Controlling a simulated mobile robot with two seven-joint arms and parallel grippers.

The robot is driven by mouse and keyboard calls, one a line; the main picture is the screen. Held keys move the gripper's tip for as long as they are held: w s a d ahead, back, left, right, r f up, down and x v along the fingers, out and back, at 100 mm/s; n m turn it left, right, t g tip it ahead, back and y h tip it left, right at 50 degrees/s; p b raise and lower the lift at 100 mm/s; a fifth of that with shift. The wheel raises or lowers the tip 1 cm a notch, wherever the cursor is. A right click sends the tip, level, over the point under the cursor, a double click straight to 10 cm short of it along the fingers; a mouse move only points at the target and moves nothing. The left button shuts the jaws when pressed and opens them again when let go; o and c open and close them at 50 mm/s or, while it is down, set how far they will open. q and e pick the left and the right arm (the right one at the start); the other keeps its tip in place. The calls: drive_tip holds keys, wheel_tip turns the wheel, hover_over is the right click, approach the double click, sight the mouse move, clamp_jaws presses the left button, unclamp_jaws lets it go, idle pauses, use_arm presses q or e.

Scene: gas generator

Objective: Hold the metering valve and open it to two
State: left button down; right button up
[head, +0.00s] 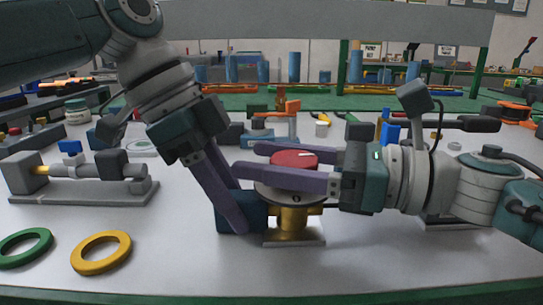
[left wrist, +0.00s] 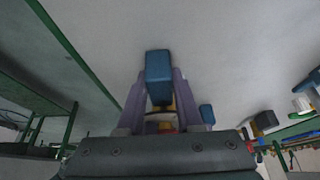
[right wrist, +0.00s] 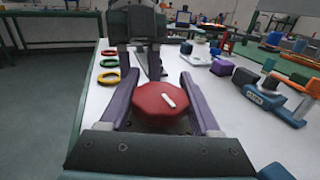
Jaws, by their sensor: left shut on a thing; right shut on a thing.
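The metering valve stands upright on the white table in the head view, with a red knob (head: 294,158), a grey dial plate (head: 291,197) and a brass body (head: 293,222). A dark blue block (head: 262,212) sits at the left of its body. My left gripper (head: 238,212) reaches down and is shut on this blue block, which shows between its fingers in the left wrist view (left wrist: 158,68). My right gripper (head: 250,160) lies level and is shut around the red knob. In the right wrist view the knob (right wrist: 150,108) has a slanted white mark. The dial's numbers are too small to read.
A green ring (head: 25,262) and a yellow ring (head: 76,263) lie at the front left. A grey fixture with a brass end (head: 80,192) stands behind them. Several blue, orange and dark parts stand behind the valve. The table's front right is clear.

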drive_tip(key=shift+s+n+g, duration=0.1)
drive_tip(key=shift+n+g, duration=0.4)
drive_tip(key=shift+g, duration=0.2)
drive_tip(key=shift+s+a+y, duration=0.1)
drive_tip(key=shift+y, duration=0.2)
drive_tip(key=o, duration=1.4)
wheel_tip(320, 180, up, 10)
drive_tip(key=shift+r, duration=0.1)
